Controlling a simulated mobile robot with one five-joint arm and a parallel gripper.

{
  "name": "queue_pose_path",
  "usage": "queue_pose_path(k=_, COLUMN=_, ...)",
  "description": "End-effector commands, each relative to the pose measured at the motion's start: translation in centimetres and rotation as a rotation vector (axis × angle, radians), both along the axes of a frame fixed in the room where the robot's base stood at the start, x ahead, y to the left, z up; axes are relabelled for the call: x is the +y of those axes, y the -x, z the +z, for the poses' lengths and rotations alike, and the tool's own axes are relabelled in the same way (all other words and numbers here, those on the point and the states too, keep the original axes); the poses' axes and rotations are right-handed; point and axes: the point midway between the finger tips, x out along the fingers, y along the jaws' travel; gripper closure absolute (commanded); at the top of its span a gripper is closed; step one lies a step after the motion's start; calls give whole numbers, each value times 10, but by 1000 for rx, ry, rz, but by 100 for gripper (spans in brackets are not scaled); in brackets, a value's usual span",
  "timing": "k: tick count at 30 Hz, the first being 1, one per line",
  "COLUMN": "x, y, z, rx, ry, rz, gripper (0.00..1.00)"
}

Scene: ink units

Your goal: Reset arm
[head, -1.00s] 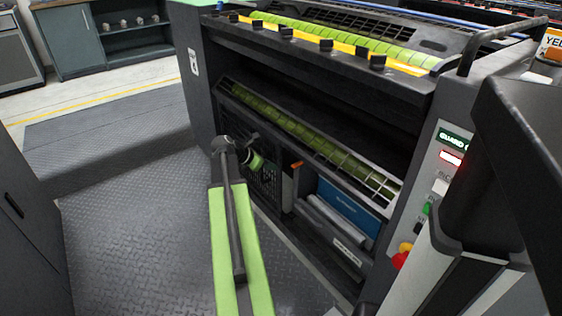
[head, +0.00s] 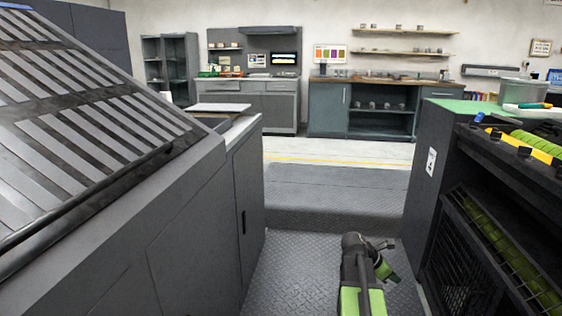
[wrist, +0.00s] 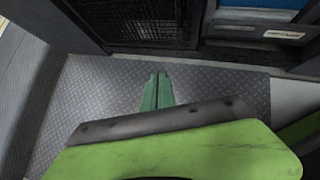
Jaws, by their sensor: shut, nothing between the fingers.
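My gripper (wrist: 157,90) shows in the wrist view as two green fingers lying side by side. It is shut and empty, above the dark patterned floor plate. In the head view my gripper (head: 388,270) is at the lower right of centre, at the end of my green and grey arm. It hangs in the gap between the two machines, touching nothing that I can see.
A grey machine with a slatted slope (head: 80,100) fills the left. The open ink unit (head: 500,230) with green rollers stands close on the right. A dark floor plate (head: 335,195) leads back to clear floor. Cabinets (head: 365,110) line the far wall.

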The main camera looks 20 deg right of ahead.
Motion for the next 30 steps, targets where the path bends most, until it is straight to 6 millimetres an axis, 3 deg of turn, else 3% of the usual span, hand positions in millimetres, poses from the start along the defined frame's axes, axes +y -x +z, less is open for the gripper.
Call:
queue_pose_path(k=1, x=38, y=-27, z=-3, rx=-18, ry=-22, rz=53, gripper=100)
queue_pose_path(k=3, x=90, y=-60, z=-9, rx=-62, ry=-64, rz=94, gripper=100)
queue_pose_path(k=7, x=196, y=-103, z=-23, rx=-181, ry=-168, rz=103, gripper=100)
queue_pose_path(k=12, x=339, y=-122, z=-42, rx=-353, ry=-354, rz=-34, gripper=100)
queue_pose_path(k=16, x=433, y=-108, z=-54, rx=-463, ry=-503, rz=-290, gripper=100)
queue_pose_path(k=18, x=463, y=-97, z=-58, rx=-509, ry=-558, rz=-478, gripper=100)
queue_pose_path(k=21, x=483, y=-83, z=-62, rx=-558, ry=-595, rz=-744, gripper=100)
queue_pose_path(k=25, x=500, y=-72, z=-63, rx=-601, ry=-592, rz=-1048, gripper=100)
queue_pose_path(k=28, x=503, y=-68, z=-63, rx=-652, ry=-539, rz=-1252, gripper=100)
queue_pose_path(k=30, x=503, y=-69, z=-28, rx=-656, ry=-538, rz=-1256, gripper=100)
